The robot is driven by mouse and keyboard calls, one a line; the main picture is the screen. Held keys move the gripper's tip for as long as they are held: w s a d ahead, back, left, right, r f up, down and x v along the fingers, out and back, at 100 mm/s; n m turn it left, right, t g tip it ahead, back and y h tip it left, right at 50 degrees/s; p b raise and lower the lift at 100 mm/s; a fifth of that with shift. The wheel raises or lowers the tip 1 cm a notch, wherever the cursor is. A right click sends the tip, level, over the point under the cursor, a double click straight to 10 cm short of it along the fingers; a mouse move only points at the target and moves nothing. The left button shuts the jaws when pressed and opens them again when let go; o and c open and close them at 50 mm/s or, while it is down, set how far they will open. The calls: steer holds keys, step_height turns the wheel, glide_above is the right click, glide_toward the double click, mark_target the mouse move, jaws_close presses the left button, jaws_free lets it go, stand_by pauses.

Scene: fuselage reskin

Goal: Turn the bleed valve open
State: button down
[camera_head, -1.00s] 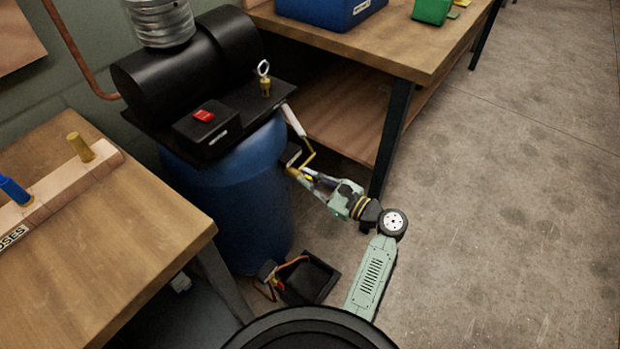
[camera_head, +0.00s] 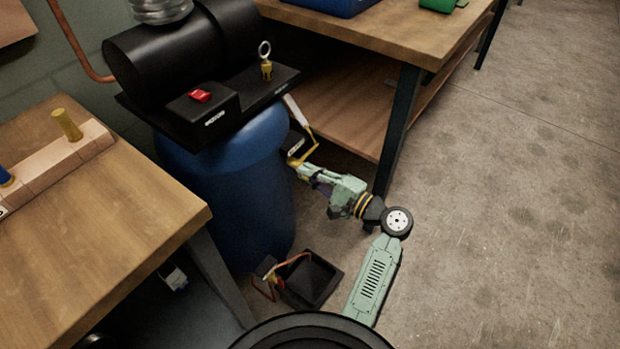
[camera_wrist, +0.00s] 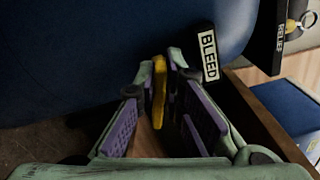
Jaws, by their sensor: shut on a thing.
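The bleed valve's yellow lever (camera_head: 311,143) is on the side of the blue tank (camera_head: 225,185), beside a small dark block with a white label (camera_head: 296,147). In the wrist view, the label reads BLEED (camera_wrist: 208,56) and the yellow lever (camera_wrist: 159,90) stands between my fingertips. My gripper (camera_head: 303,170) reaches the lever from the lower right and is shut on it; the wrist view shows the fingertips (camera_wrist: 168,75) either side of it. The lever's pivot and the valve body are mostly hidden.
A black tray (camera_head: 311,281) with copper tubing lies on the floor below. A workbench (camera_head: 400,35) stands behind, its dark leg (camera_head: 398,130) close to my arm. Another wooden table (camera_head: 120,215) is at left. The concrete floor at right is clear.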

steer(key=shift+s+a+f+n+b, duration=0.1)
steer(key=shift+f+n+b, duration=0.2)
steer(key=shift+n+b, duration=0.5)
steer(key=shift+a+f+n+b, duration=0.1)
steer(key=shift+f+n+b, duration=0.15)
steer(key=shift+n+b, duration=0.55)
steer(key=shift+d+n, duration=0.1)
steer(key=shift+n, duration=0.3)
steer(key=c, duration=1.9)
jaws_free()
steer(key=shift+o, duration=0.9)
steer(key=shift+r, duration=0.2)
steer(key=shift+d, duration=0.15)
steer(key=v, duration=1.1)
steer(key=shift+s+d, duration=0.25)
steer(key=shift+d, duration=0.05)
